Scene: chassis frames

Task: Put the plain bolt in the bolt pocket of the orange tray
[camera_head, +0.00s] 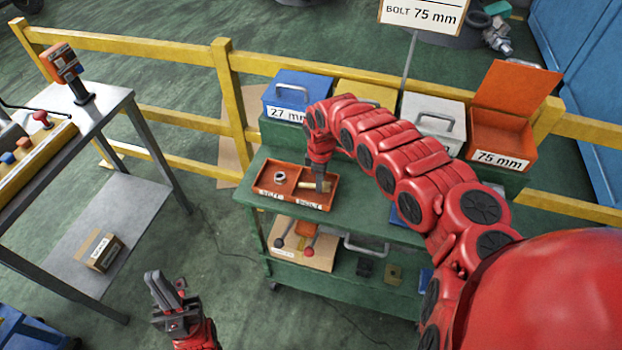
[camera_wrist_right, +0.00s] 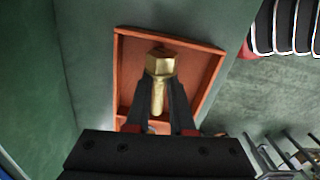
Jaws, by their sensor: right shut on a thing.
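The orange tray (camera_head: 267,178) lies on the green bench, split into a nut pocket at left and a bolt pocket at right, each with a white label. My right gripper (camera_head: 321,184) reaches down over the bolt pocket. It is shut on the brass bolt (camera_wrist_right: 158,90), which has a hex head and lies flat between the fingertips (camera_wrist_right: 160,92). The bolt (camera_head: 309,184) is within the pocket's outline; I cannot tell whether it touches the floor. A nut (camera_head: 280,177) sits in the nut pocket. My left gripper (camera_head: 165,293) is low, away from the bench; its finger gap is unclear.
Behind the tray stand a blue bin (camera_head: 297,92), a yellow bin (camera_head: 366,92), a grey bin (camera_head: 433,118) and an open orange 75 mm bin (camera_head: 502,130). A sign (camera_head: 423,14) reads BOLT 75 mm. A grey table (camera_head: 95,110) stands at left, with open floor between.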

